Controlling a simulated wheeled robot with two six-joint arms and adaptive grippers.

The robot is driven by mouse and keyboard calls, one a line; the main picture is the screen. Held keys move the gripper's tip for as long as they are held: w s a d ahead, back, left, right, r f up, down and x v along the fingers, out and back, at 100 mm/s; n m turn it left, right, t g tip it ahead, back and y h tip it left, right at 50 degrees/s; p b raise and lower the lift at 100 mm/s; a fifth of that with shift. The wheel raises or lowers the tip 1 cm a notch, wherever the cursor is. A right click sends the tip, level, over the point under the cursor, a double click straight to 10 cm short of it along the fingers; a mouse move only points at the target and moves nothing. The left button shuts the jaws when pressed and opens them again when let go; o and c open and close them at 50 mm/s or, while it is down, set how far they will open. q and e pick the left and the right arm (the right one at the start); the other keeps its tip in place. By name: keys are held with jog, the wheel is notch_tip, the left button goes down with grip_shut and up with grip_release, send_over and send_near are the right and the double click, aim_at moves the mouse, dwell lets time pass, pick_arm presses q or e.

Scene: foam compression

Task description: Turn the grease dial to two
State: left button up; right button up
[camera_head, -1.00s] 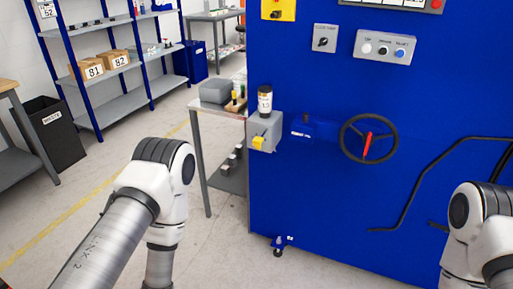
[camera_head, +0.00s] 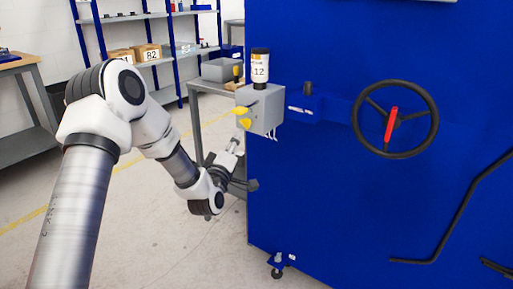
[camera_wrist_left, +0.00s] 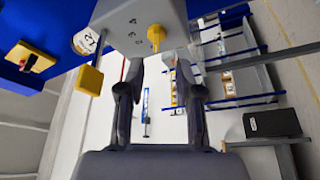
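The grease dial is a yellow knob (camera_wrist_left: 156,36) with small dark numbers beside it on a grey box (camera_wrist_left: 132,22) in the left wrist view. A yellow block (camera_wrist_left: 88,80) sticks out from the same box. In the head view, the grey box (camera_head: 266,108) is on the blue machine's left edge, with two yellow parts on its front. My left gripper (camera_wrist_left: 157,75) is open and empty, its fingers apart below the knob and not touching it. In the head view, my left gripper (camera_head: 238,160) is just below the box.
A bottle (camera_head: 260,66) labelled 12 stands on the box. The blue machine (camera_head: 330,210) carries a black handwheel (camera_head: 430,120) with a red handle and a bent black bar (camera_head: 450,225). A table with a grey case (camera_head: 222,70) stands behind; floor at left is clear.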

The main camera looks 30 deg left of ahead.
aim_at(244, 125)
pick_arm(q)
jog(key=x, duration=0.8)
jog(key=shift+d+r, duration=0.15)
jog(key=shift+d, duration=0.15)
grip_shut()
